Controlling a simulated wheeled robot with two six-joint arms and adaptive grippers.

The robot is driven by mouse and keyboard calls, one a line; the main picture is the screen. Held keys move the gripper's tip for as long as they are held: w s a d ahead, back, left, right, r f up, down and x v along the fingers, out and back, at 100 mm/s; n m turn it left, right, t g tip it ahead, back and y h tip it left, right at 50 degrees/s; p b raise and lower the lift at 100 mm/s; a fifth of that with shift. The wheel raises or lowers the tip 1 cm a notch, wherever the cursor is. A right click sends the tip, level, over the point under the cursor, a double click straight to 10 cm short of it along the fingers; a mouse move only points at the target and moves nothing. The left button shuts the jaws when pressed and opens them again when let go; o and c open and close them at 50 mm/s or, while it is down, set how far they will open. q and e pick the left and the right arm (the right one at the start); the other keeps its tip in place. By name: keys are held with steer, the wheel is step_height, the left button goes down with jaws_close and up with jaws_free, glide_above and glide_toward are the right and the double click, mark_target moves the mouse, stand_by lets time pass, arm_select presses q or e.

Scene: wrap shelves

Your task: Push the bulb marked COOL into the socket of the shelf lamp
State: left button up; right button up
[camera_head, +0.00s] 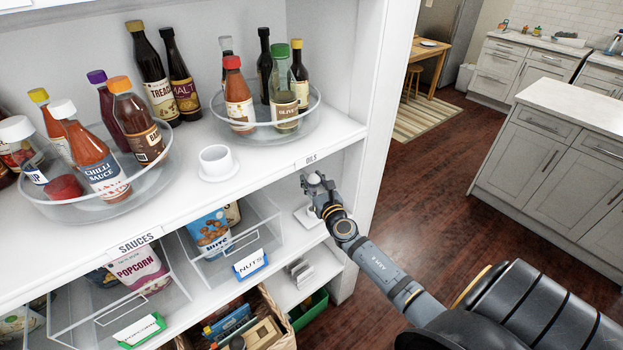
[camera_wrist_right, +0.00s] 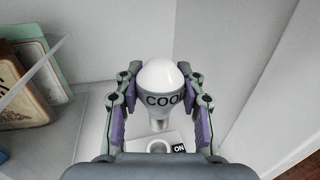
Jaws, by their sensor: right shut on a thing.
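The bulb marked COOL (camera_wrist_right: 159,76) has a white globe, a grey band with the lettering and a metal base pointing down. My right gripper (camera_wrist_right: 159,101) is shut on it, one finger on each side; the gripper also shows in the head view (camera_head: 315,184), at the shelf's right end. The shelf lamp (camera_wrist_right: 176,139) is a pale block with a round socket and an ON label, on the middle shelf below the bulb. The bulb's base is over the socket and seems apart from it. The lamp shows partly behind the gripper in the head view (camera_head: 304,216).
A clear bin labelled NUTS (camera_head: 276,225) stands left of the lamp. The upper shelf edge (camera_head: 265,165) is close beside the gripper. A white cup (camera_head: 215,158) and turntables of bottles (camera_head: 268,133) stand above. The shelf's side wall (camera_head: 345,225) is at the right.

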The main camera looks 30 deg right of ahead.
mark_target(315, 192)
steer(key=shift+w, duration=0.2)
step_height(315, 192, down, 4)
steer(key=b, duration=0.3)
steer(key=shift+w+d+r, duration=0.1)
steer(key=shift+w+r, duration=0.05)
steer(key=shift+r, duration=0.1)
step_height(315, 192, down, 2)
steer(key=shift+f+b, duration=0.25)
steer(key=shift+b, duration=1)
steer(key=shift+f, duration=0.15)
arm_select(q)
steer(key=f, duration=0.2)
steer(key=w+f, duration=0.2)
steer(key=f, duration=0.1)
steer(key=shift+d+f, duration=0.15)
steer(key=shift+f, duration=0.15)
steer(key=shift+w, duration=0.2)
steer(key=shift+w, duration=0.3)
steer(key=shift+s, duration=0.1)
